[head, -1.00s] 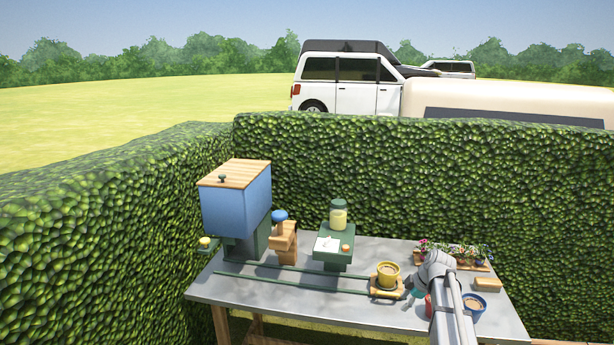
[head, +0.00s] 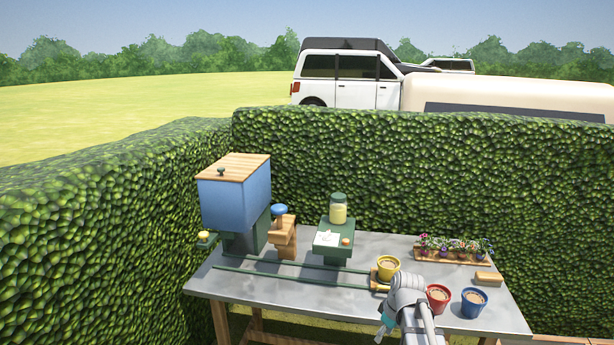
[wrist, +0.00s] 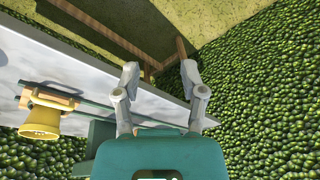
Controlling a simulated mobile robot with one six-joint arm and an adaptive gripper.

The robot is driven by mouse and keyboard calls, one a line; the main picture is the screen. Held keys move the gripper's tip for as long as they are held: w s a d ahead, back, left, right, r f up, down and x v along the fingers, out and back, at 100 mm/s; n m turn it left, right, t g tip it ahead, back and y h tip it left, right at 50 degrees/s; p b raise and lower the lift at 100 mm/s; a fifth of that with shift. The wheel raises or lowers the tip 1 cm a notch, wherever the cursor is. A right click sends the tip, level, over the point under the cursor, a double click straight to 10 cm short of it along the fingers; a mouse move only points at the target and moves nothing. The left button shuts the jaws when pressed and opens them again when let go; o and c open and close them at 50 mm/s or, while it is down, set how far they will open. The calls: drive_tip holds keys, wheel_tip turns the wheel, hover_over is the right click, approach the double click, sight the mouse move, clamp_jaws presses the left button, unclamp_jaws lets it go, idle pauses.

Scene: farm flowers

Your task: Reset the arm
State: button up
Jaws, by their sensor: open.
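My gripper (head: 380,334) is at the front edge of the table in the head view, partly hidden by my own arm. In the wrist view my gripper (wrist: 158,85) has its two fingers apart with nothing between them. The yellow pot (head: 388,265), filled with brown soil, sits on a small wooden carriage at the right end of the green rails, behind my arm. The yellow pot also shows at the left of the wrist view (wrist: 40,122), apart from the fingers.
A red pot (head: 438,295) and a blue pot (head: 473,300) stand right of my arm. A flower tray (head: 455,257) and a wooden block (head: 489,279) lie behind them. A blue bin (head: 235,200) and a green stand (head: 333,240) are further left. Hedges (head: 400,170) border the table (head: 300,291).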

drive_tip(key=s+a+f+m+g+h+b, duration=0.1)
drive_tip(key=s+a+f+m+h, duration=0.1)
drive_tip(key=s+a+m, duration=0.2)
drive_tip(key=shift+s+a+f+m+b, duration=0.15)
drive_tip(key=shift+s+a+m+b, duration=0.2)
drive_tip(key=shift+s+m, duration=2.5)
